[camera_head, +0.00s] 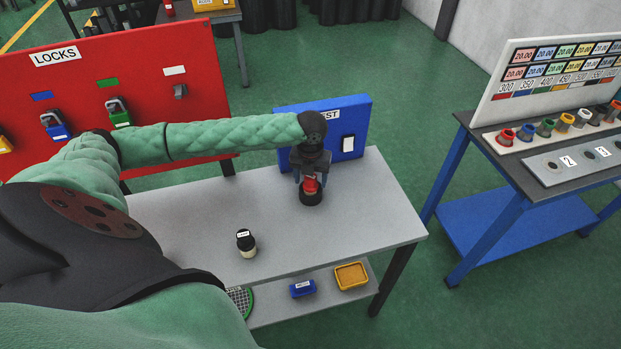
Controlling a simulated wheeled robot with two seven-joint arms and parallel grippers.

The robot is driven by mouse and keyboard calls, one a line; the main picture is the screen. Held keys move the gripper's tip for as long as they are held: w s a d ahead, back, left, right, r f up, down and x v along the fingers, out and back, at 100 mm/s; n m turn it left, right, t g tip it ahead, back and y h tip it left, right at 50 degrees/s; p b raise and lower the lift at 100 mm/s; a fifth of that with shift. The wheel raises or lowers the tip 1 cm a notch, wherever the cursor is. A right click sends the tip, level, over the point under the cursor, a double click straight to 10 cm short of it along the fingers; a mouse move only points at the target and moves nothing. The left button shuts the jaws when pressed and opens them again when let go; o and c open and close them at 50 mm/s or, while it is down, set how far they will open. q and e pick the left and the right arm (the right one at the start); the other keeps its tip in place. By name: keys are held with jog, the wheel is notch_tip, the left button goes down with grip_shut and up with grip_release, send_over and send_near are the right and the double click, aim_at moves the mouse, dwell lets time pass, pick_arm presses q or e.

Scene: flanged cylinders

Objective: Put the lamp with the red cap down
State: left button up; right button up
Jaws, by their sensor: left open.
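My left arm reaches across from the left, and its gripper (311,179) points down over the grey table (190,222). The gripper is open. The lamp with the red cap (310,187) is directly below and partly between its fingers. The lamp's dark lower part (311,199) appears to stand upright on the table top. The fingers hide part of the red cap, and I cannot tell whether they touch it. My right gripper is out of view.
A small black-capped jar (246,242) stands near the table's front edge. A blue test box (355,115) is behind the gripper. A red lock board (190,75) stands behind left. The lower shelf holds a blue bin (302,289) and a yellow tray (351,276). The table's right end is clear.

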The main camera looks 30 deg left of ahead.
pick_arm(q)
notch_tip(320, 180, up, 4)
jog(key=p, duration=0.2)
jog(key=shift+f+p, duration=0.1)
jog(key=shift+p, duration=0.25)
notch_tip(320, 180, up, 4)
jog(key=p, duration=0.3)
jog(key=shift+r, duration=0.25)
notch_tip(320, 180, up, 2)
jog(key=shift+r, duration=0.2)
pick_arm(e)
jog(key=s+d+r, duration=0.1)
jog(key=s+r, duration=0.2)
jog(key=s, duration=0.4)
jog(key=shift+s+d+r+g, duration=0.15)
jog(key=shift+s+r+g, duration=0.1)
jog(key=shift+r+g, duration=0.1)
